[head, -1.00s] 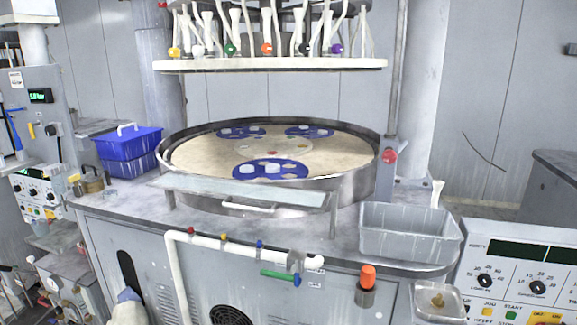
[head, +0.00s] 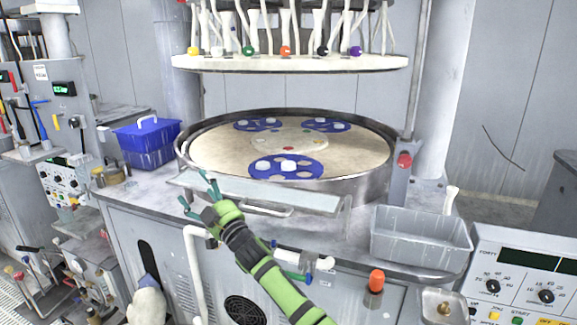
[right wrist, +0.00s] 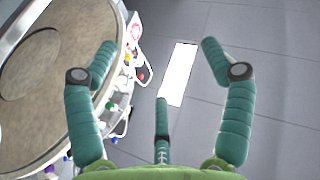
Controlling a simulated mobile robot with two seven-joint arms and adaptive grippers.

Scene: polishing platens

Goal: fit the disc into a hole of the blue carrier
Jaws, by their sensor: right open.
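The near blue carrier (head: 262,174) lies on the beige round platen (head: 215,158). It has several holes; white discs sit in or on it, one at its left (head: 262,165) and one near its middle (head: 288,164). I cannot tell which disc the task names, or whether these are seated. My right gripper (head: 196,190) is in front of the platen, over the left end of the pale shelf, left of the near carrier and apart from it. Its teal fingers (right wrist: 160,60) are spread and empty in the right wrist view. My left gripper is not in view.
Two more blue carriers (head: 257,125) (head: 327,125) lie at the back of the platen, inside its raised metal rim (head: 375,185). A white upper plate (head: 290,63) hangs above. A blue bin (head: 147,150) stands left, a clear grey bin (head: 420,250) right. The pale shelf (head: 310,199) is clear.

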